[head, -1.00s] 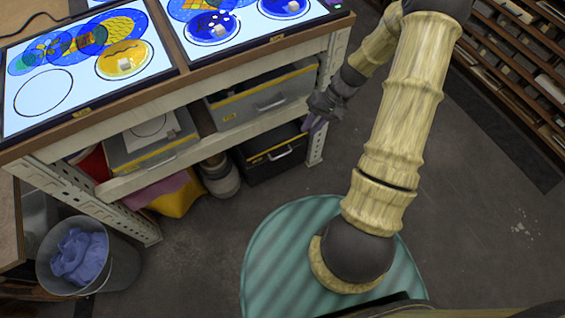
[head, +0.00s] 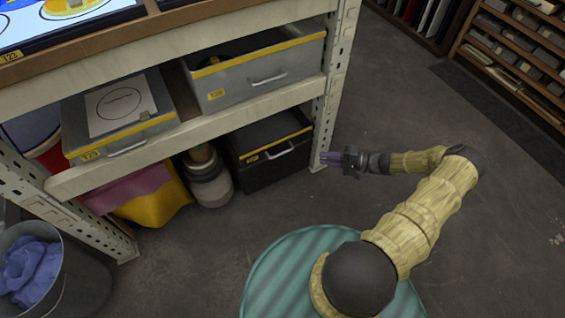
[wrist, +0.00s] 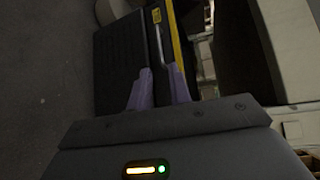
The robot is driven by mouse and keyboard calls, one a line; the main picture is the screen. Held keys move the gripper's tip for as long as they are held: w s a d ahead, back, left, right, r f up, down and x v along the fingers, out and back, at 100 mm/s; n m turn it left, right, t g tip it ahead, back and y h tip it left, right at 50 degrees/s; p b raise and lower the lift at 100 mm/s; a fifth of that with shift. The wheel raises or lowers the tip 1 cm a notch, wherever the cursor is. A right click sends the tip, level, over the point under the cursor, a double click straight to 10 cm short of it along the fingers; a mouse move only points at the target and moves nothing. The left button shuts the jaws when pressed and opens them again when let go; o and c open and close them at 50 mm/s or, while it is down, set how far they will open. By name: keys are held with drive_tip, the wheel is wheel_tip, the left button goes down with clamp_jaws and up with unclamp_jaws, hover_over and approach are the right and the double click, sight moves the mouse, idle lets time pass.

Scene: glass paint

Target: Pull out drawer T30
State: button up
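A black drawer (head: 272,171) with a yellow top edge and a bright handle (head: 269,153) stands on the floor under the lower shelf. Its yellow label is too small to read surely. A grey drawer (head: 260,80) and a grey box (head: 122,142) sit on the shelf above, also labelled. My gripper (head: 323,158) is to the right of the black drawer, near the shelf leg, pointing left. In the wrist view the black drawer (wrist: 118,65) lies ahead. My two purple fingers (wrist: 159,72) are apart, with the handle (wrist: 159,42) just beyond their tips. I see no contact.
A perforated shelf leg (head: 328,95) stands close to my gripper. A grey pot (head: 208,180) and pink and yellow cloths (head: 150,200) lie left of the black drawer. A bucket (head: 85,270) is at lower left. Floor before the drawer is clear.

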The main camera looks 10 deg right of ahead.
sight(282, 153)
drive_tip(key=shift+d+f+t, duration=0.35)
drive_tip(key=shift+f+t, duration=0.15)
drive_tip(key=shift+f, duration=0.05)
drive_tip(key=b+x, duration=0.5)
drive_tip(key=x, duration=1.2)
drive_tip(key=shift+w+a+f+b, duration=0.1)
drive_tip(key=shift+a+f+b, duration=0.05)
drive_tip(key=shift+a+b, duration=0.15)
clamp_jaws()
